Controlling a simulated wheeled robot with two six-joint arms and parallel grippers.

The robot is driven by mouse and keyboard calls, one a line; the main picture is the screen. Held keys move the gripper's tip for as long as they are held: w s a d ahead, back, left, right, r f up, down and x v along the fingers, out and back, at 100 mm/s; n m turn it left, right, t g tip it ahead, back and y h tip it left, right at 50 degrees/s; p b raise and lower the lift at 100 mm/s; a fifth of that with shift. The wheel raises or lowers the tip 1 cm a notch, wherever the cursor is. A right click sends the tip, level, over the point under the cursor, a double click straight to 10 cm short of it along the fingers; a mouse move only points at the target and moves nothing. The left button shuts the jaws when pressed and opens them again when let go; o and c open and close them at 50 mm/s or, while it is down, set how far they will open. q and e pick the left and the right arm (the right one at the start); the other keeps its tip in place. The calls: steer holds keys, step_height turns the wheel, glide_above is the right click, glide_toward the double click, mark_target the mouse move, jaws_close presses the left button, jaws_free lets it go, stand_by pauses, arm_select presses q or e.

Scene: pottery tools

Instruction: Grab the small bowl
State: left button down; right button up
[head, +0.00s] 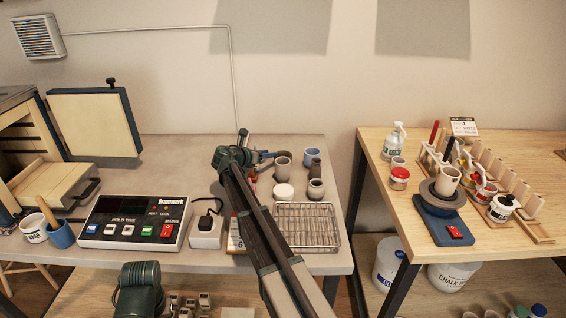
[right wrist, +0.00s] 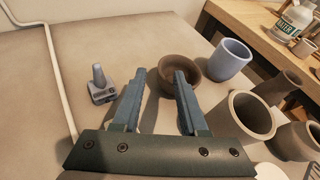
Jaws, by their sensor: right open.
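The small bowl (right wrist: 197,68) is round and brown, standing upright on the grey table in the right wrist view. My right gripper (right wrist: 159,76) is open and empty. Its right finger overlaps the bowl's near side in this view, and its left finger is left of the bowl, over bare table. I cannot tell whether the right finger touches the bowl. In the head view the right gripper (head: 263,158) is at the back of the grey table, and the bowl is mostly hidden there behind the gripper and a cup. My left gripper is out of view.
A blue cup (right wrist: 230,59) stands right of the bowl, and a larger grey-brown cup (right wrist: 247,113) stands nearer. A small grey object (right wrist: 101,88) is at left. A wire rack (head: 307,228) and a control box (head: 135,222) are in front. The table's back left is clear.

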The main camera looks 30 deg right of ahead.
steer(key=b+x, duration=0.1)
steer(key=x, duration=0.3)
steer(key=shift+c, duration=0.3)
steer(key=shift+s, duration=0.1)
jaws_close()
